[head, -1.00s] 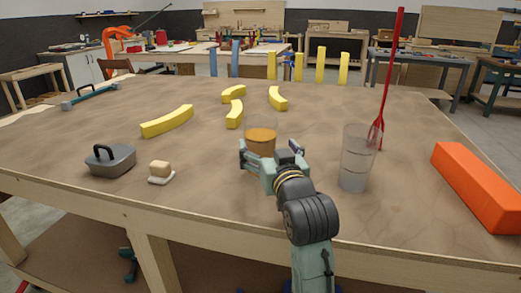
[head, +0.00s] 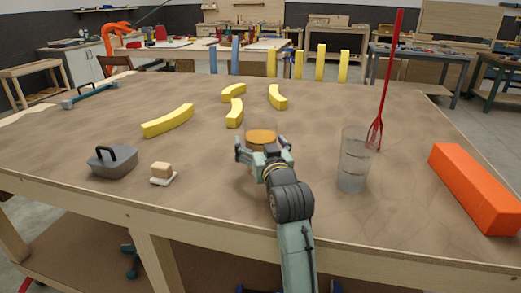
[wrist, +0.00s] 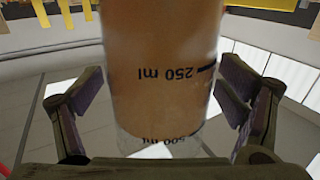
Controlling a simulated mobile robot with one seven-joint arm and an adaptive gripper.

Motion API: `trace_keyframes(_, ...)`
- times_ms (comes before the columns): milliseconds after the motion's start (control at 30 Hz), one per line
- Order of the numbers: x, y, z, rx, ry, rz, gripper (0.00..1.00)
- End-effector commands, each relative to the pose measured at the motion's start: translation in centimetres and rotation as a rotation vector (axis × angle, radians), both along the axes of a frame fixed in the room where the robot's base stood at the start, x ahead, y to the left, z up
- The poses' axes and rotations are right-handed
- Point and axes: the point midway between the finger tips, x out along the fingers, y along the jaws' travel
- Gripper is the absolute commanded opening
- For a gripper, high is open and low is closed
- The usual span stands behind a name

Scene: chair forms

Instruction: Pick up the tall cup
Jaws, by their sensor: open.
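A clear cup with amber-brown contents (head: 262,136) stands upright on the table just beyond my gripper. In the wrist view this cup (wrist: 165,75) fills the middle, with "250 ml" and "500 ml" marks upside down. My gripper (head: 264,152) is open, its fingers on either side of this cup with gaps showing beside it. The gripper hides the cup's lower part in the head view. A second clear cup, tall and empty-looking with level marks (head: 354,162), stands to the right, apart from my gripper.
A red long-handled utensil (head: 383,90) stands behind the right cup. An orange block (head: 474,188) lies at the right edge.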

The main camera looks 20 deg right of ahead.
Motion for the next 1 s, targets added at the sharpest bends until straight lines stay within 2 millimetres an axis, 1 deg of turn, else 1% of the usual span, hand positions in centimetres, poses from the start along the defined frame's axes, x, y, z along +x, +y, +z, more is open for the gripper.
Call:
trace_keyframes(67, -0.02, 0.0, -0.01, 0.0, 0.0, 0.0, 0.87)
trace_keyframes(633, -0.04, 0.0, -0.02, 0.001, 0.0, 0.0, 0.49)
trace_keyframes(1000, -0.07, 0.02, 0.53, -0.002, -0.005, 0.0, 0.48)
